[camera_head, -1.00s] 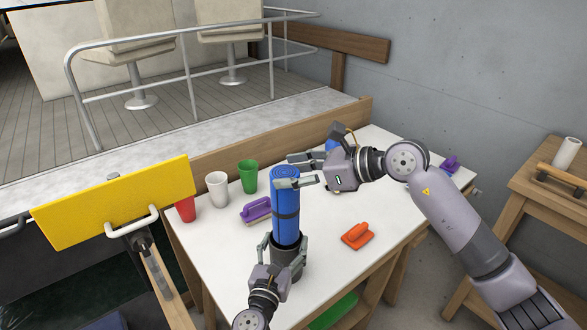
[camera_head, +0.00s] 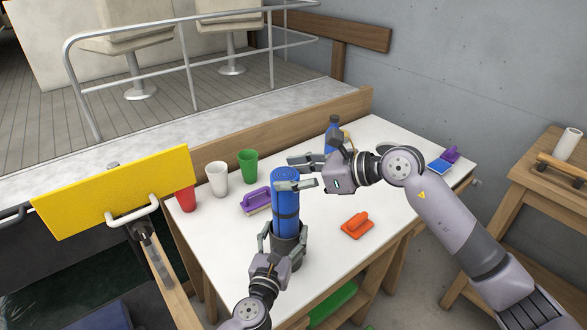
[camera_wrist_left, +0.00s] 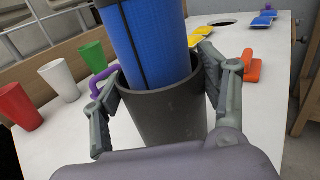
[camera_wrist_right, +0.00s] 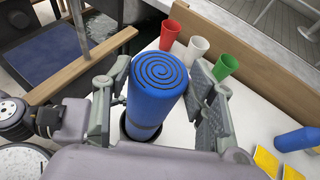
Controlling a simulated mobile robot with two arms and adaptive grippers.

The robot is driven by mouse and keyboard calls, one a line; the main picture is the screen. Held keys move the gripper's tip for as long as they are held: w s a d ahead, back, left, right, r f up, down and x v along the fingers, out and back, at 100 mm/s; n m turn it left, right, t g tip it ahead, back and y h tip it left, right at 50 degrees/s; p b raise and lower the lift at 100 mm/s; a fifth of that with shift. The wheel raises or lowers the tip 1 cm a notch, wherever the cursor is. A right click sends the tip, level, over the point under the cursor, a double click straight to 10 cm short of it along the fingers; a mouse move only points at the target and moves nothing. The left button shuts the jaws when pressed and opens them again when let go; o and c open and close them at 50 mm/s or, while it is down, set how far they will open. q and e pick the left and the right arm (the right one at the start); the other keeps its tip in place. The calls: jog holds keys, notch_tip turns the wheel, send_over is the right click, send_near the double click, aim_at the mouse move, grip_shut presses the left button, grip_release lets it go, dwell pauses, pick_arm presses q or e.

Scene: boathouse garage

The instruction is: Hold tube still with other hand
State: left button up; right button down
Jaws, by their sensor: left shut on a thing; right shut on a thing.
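A dark grey tube (camera_head: 287,247) stands upright on the white table. It also shows in the left wrist view (camera_wrist_left: 168,112). My left gripper (camera_head: 284,236) is shut on the tube, with a finger on each side. A rolled blue mat (camera_head: 285,205) with a dark strap stands upright with its lower end inside the tube. My right gripper (camera_head: 295,175) is shut on the mat's upper part; the right wrist view shows the mat's spiral top (camera_wrist_right: 158,72) between the fingers. The mat's lowest part is hidden inside the tube.
Red (camera_head: 186,199), white (camera_head: 217,178) and green (camera_head: 248,166) cups stand at the table's left. A purple-handled float (camera_head: 256,201) and an orange one (camera_head: 356,226) lie on either side of the tube. A blue bottle (camera_head: 333,130) stands behind my right gripper.

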aim_at(298, 213)
jog(key=shift+f, duration=5.1)
jog(key=shift+f, duration=0.3)
jog(key=c, duration=0.6)
grip_release()
jog(key=shift+f, duration=0.1)
jog(key=shift+d, duration=0.1)
jog(key=v, duration=1.2)
pick_arm(q)
jog(key=o, duration=1.3)
jog(key=shift+c, duration=0.2)
